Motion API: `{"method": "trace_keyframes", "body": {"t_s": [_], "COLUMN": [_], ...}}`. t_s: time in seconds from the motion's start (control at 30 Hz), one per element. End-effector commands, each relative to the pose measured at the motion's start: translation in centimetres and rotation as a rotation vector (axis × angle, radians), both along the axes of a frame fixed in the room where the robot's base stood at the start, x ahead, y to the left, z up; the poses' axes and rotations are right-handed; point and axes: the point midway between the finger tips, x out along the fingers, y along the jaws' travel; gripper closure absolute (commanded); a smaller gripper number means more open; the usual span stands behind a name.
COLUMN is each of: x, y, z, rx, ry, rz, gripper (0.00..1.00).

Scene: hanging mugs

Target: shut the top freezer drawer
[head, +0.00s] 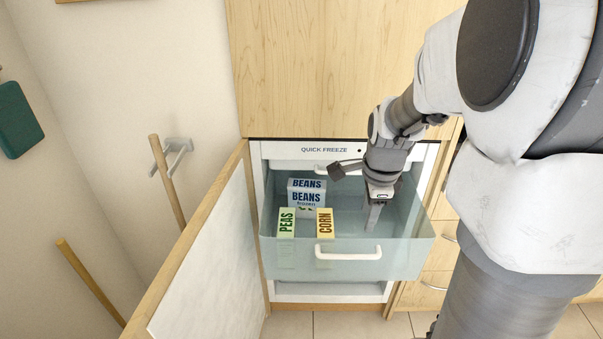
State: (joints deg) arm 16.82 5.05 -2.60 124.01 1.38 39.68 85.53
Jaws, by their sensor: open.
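The top freezer drawer (410,258) is pulled out toward me in the head view. It is translucent blue-green, with a white handle (348,253) on its front. Inside it are a blue and white beans box (306,196), a green peas box (286,224) and a yellow corn box (325,223). My gripper (374,216) points down over the right part of the drawer, behind its front wall and right of the corn box. It appears empty. I cannot tell whether its fingertips touch the drawer.
The freezer door (212,262) stands open on the left, with a wooden edge. Wooden drawers (432,289) with metal handles are at the right. A wooden stick (168,185) by a wall hook (178,150) and another stick (88,280) stand further left. Tiled floor shows below.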

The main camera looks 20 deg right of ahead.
Motion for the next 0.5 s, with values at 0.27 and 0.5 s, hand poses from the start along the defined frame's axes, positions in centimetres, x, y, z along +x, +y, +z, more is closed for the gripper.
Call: {"method": "trace_keyframes", "body": {"t_s": [0.27,0.5], "x": [0.6,1.5], "y": [-0.2,-0.4], "z": [-3.8,-8.9], "rx": [0.003,0.003], "ry": [0.006,0.005], "rz": [-0.005,-0.004], "gripper": [0.52,0.52]}}
